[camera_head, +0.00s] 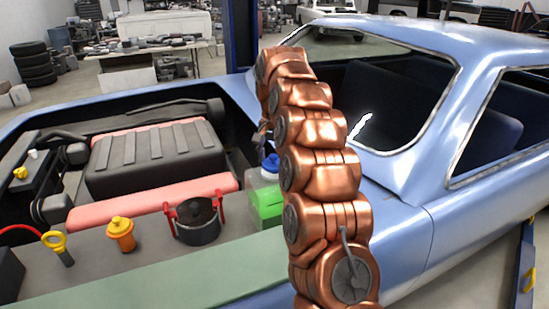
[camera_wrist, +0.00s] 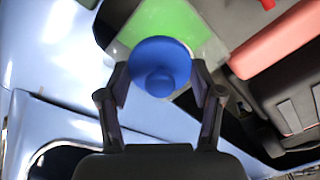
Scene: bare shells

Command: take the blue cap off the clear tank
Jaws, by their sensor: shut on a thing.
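The blue cap (camera_wrist: 160,66) is round with a raised knob and sits between my fingertips in the wrist view. My gripper (camera_wrist: 160,80) is shut on it, one finger on each side. In the head view the blue cap (camera_head: 270,163) shows at the top of the clear tank (camera_head: 264,181), just left of my copper arm. The tank holds green liquid, and its right part is hidden by my arm. The tank (camera_wrist: 207,48) also shows below the cap in the wrist view. Whether the cap is still seated on the neck cannot be told. My gripper is mostly hidden in the head view.
Left of the tank stand a black pot with red clamps (camera_head: 198,221), an orange container (camera_head: 120,234) and a yellow-ringed stick (camera_head: 57,246). A black engine cover (camera_head: 155,160) lies behind, between red rails. The blue car body (camera_head: 400,190) rises close on the right.

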